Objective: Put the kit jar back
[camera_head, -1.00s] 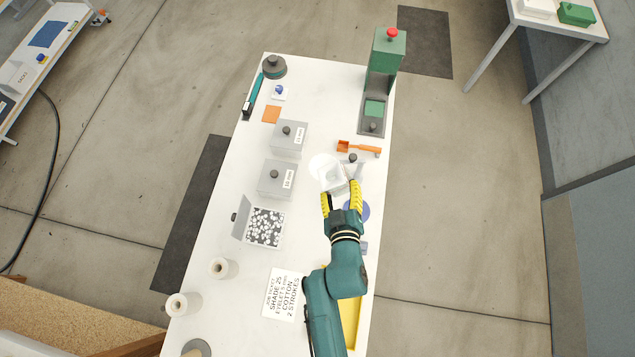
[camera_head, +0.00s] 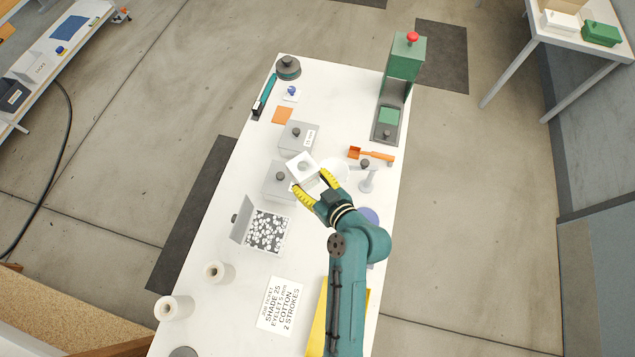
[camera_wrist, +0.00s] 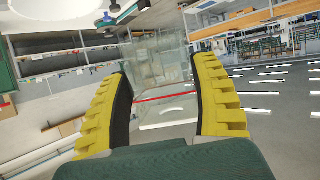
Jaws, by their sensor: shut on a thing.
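A grey stand (camera_head: 368,180) and orange scoop (camera_head: 372,154) are to the right. The green press (camera_head: 404,60) is at the back right. An open box of white eyelets (camera_head: 267,231), two spools (camera_head: 174,308) and a job ticket (camera_head: 281,303) are nearer.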

